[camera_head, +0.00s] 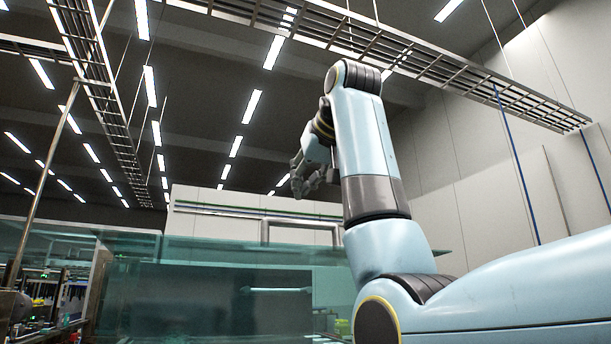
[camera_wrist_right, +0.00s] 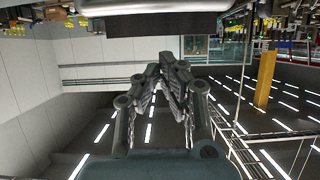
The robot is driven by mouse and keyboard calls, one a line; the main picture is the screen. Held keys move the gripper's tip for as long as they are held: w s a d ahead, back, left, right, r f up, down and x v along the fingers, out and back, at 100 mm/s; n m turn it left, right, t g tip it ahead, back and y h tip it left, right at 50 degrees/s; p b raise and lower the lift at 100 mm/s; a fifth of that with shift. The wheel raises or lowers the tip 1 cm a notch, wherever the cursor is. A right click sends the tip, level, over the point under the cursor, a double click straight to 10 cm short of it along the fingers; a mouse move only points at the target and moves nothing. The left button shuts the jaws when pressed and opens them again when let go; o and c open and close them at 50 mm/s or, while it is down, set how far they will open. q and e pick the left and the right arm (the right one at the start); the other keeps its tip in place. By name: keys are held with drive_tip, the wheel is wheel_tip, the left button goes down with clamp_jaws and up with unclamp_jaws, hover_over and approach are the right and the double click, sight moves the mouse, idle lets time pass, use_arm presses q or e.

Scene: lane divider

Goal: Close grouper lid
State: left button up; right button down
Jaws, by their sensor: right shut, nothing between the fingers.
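A teal see-through panel (camera_head: 260,252) spans the lower part of the head view, behind my right arm. It looks like part of a glass cover, but I cannot tell for sure whether it is the grouper lid or how far it is open. My right arm is raised high in front of it. My right gripper (camera_head: 308,184) is above the panel's top edge, apart from it. In the right wrist view the fingers (camera_wrist_right: 168,62) are shut with nothing between them. My left gripper is out of view.
At lower left stands a metal post (camera_head: 42,170) beside dark equipment (camera_head: 48,297) with small lights. Metal cable trays (camera_head: 400,50) hang from the ceiling. A pale wall (camera_head: 480,150) rises at the right. Open air surrounds my right gripper.

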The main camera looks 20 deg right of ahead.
sight(300, 222)
drive_tip(key=w+f+p, duration=0.1)
drive_tip(key=f, duration=0.1)
drive_tip(key=w+f+p, duration=0.2)
drive_tip(key=shift+w, duration=0.1)
drive_tip(key=shift+s+p, duration=0.35)
drive_tip(key=shift+s+f, duration=0.15)
drive_tip(key=shift+f, duration=0.1)
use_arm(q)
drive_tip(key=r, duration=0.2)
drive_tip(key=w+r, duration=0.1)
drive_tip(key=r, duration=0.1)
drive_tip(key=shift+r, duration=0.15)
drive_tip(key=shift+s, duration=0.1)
